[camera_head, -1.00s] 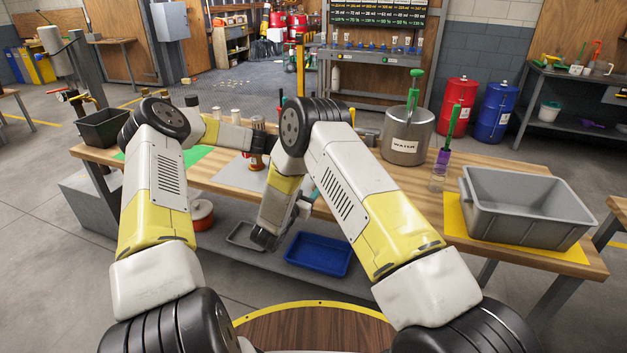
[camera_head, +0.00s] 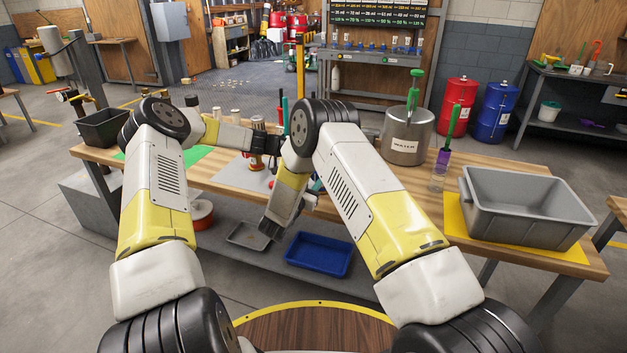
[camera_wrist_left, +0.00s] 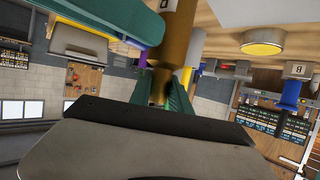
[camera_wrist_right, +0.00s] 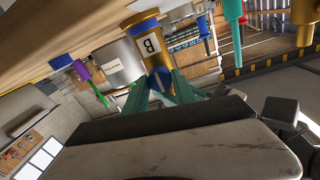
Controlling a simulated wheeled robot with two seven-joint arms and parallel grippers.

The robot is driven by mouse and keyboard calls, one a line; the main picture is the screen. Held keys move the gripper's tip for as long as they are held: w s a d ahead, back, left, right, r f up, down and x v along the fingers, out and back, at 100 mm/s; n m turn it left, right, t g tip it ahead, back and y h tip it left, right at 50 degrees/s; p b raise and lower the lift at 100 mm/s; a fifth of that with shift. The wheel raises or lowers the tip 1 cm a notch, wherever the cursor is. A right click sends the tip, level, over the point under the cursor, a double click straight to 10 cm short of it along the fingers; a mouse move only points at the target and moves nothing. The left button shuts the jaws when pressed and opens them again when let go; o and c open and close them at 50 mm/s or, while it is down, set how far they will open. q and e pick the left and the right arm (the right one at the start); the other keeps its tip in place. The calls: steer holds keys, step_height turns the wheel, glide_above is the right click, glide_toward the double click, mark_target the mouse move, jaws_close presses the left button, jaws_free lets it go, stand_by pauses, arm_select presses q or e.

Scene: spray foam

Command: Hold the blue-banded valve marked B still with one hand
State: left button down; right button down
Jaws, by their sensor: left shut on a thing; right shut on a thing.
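The valve marked B (camera_wrist_right: 152,45) is a brass-coloured cylinder with a blue band and a white B label in the right wrist view. My right gripper (camera_wrist_right: 162,84) is shut on its narrow end, where a blue part shows between the teal fingers. My left gripper (camera_wrist_left: 173,90) is shut on a brass-brown cylinder (camera_wrist_left: 176,40) in the left wrist view; its label is cut off by the upper edge. Another blue-collared piece marked B (camera_wrist_left: 296,70) shows at the right there. In the head view my arms largely hide both grips.
A metal water pot (camera_head: 408,138) and a grey bin (camera_head: 525,208) stand on the bench's right side. A black bin (camera_head: 104,128) is at its left end. A blue tray (camera_head: 318,255) lies below. A clear container with a purple-and-green tool (camera_head: 445,160) stands beside the pot.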

steer(key=m, duration=0.4)
steer(key=shift+m, duration=0.4)
steer(key=m, duration=0.8)
steer(key=shift+d+m, duration=0.1)
steer(key=shift+m, duration=0.3)
steer(key=shift+f+m+y, duration=0.1)
steer(key=shift+m+y, duration=0.2)
steer(key=shift+m, duration=1.6)
steer(key=c, duration=1)
jaws_free()
